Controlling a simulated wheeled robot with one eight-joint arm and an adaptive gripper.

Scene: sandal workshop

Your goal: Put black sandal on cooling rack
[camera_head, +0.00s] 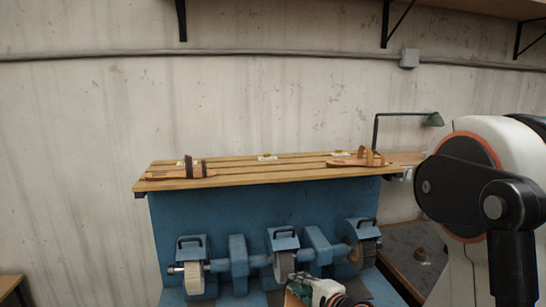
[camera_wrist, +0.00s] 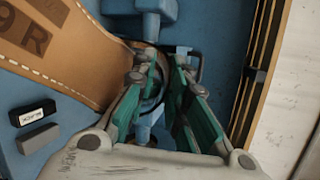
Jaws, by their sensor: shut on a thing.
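My gripper (camera_head: 312,290) is at the bottom centre of the head view, below and in front of the cooling rack. The wrist view shows its green fingers (camera_wrist: 160,90) closed around a dark strap. A tan leather sole (camera_wrist: 85,50) stamped "9R" extends to the upper left from there; it appears to be the held black sandal, mostly cut off by the frame. The cooling rack (camera_head: 240,174) is a slatted wooden top above the blue machine. Its edge also shows at the right of the wrist view (camera_wrist: 262,70).
A tan sandal with dark straps (camera_head: 182,173) lies at the rack's left end, and one with brown straps (camera_head: 357,160) near its right end. The rack's middle is largely free. The blue machine (camera_head: 260,210) with grinding wheels stands below. A green lamp (camera_head: 433,119) is behind right.

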